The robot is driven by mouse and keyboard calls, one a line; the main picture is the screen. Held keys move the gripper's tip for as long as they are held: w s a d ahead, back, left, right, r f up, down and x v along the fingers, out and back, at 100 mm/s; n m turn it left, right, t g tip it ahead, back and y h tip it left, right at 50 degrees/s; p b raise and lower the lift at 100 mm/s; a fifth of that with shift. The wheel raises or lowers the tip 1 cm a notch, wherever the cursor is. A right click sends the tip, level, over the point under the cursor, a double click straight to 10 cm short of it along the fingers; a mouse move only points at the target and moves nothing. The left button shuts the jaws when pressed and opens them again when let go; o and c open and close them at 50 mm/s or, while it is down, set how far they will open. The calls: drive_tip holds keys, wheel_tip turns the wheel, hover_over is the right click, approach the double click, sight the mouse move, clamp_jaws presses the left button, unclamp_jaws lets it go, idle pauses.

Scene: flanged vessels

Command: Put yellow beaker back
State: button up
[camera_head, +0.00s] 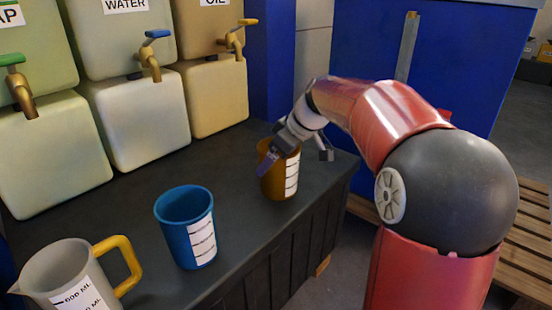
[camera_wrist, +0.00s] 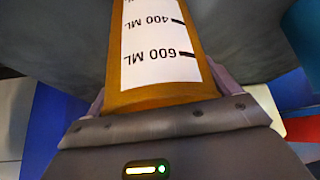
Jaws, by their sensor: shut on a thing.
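The yellow beaker (camera_head: 279,179), amber in colour with a white measuring label, is upright at the right end of the dark counter. My gripper (camera_head: 291,150) is at its upper part and shut on it. In the wrist view the beaker (camera_wrist: 160,96) fills the space between the fingers, and its label shows 400 ML and 600 ML marks. Its base appears to be on or just above the counter; I cannot tell which. The far side of the beaker is hidden.
A blue beaker (camera_head: 188,228) and a clear jug (camera_head: 68,276) with a yellow handle stand to the left on the counter (camera_head: 125,205). Tanks with taps line the back, including the water tank (camera_head: 135,120) and oil tank (camera_head: 212,95). Wooden pallets (camera_head: 530,225) lie at the right.

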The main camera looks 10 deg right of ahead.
drive_tip(key=o, duration=1.4)
drive_tip(key=shift+c, duration=0.2)
drive_tip(key=p+v, duration=0.2)
drive_tip(key=v, duration=1)
drive_tip(key=s+a+f+m+h, duration=0.1)
drive_tip(key=s+f+m, duration=0.2)
drive_tip(key=s, duration=0.5)
drive_tip(key=s+a+f+m+h, duration=0.1)
drive_tip(key=s+f+m+h, duration=0.1)
drive_tip(key=s+f, duration=0.4)
drive_tip(key=s+a+f+m+t+h, duration=0.1)
drive_tip(key=s+f+m, duration=0.3)
drive_tip(key=s, duration=0.6)
drive_tip(key=shift+s+a+f+h, duration=0.15)
drive_tip(key=shift+s+a+h, duration=0.15)
drive_tip(key=shift+a+h, duration=0.15)
